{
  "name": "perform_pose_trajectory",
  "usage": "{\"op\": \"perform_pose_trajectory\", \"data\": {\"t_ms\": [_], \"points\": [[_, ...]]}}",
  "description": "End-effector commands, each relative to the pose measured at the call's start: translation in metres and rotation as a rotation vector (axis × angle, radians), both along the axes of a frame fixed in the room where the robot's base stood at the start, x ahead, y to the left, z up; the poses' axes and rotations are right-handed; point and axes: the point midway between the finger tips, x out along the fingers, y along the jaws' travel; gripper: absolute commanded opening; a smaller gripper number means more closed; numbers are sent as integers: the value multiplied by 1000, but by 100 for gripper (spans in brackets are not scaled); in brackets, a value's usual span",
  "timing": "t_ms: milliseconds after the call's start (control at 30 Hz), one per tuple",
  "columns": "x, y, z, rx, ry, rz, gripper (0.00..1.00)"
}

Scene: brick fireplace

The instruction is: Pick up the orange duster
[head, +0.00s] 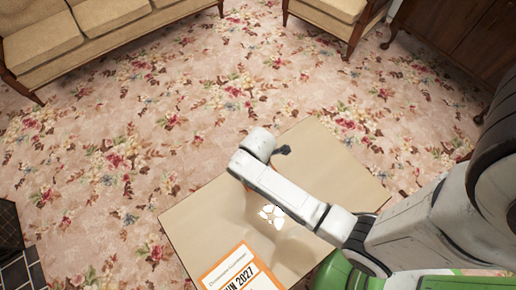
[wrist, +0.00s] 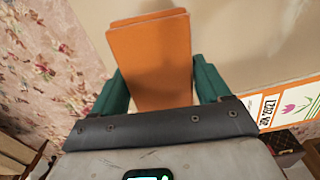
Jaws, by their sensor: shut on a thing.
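The orange duster (wrist: 155,50) is a block with a flat face, seen in the wrist view between the two green fingers of my gripper (wrist: 160,88). The fingers are shut on its sides, one at the left and one at the right. Its near end runs down behind the dark grey edge of the gripper body. In the head view my white arm reaches over the beige table (head: 190,217). The duster and the fingers cannot be made out there. Whether the duster touches the table is unclear.
A calendar card (head: 240,272) with an orange border lies at the table's near edge; it also shows in the wrist view (wrist: 285,105). A small dark item (head: 283,150) shows beside my arm. A beige sofa (head: 85,35) stands far left, with open flowered carpet (head: 100,150) between.

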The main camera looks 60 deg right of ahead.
Motion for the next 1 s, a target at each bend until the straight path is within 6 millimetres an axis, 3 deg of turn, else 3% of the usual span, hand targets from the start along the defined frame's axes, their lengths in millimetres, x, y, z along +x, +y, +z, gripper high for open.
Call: {"op": "perform_pose_trajectory", "data": {"t_ms": [67,500,1000], "points": [[-6,8,13,0,-1,2,46],[-41,63,39,0,0,3,46],[-53,81,49,0,-1,0,46]]}}
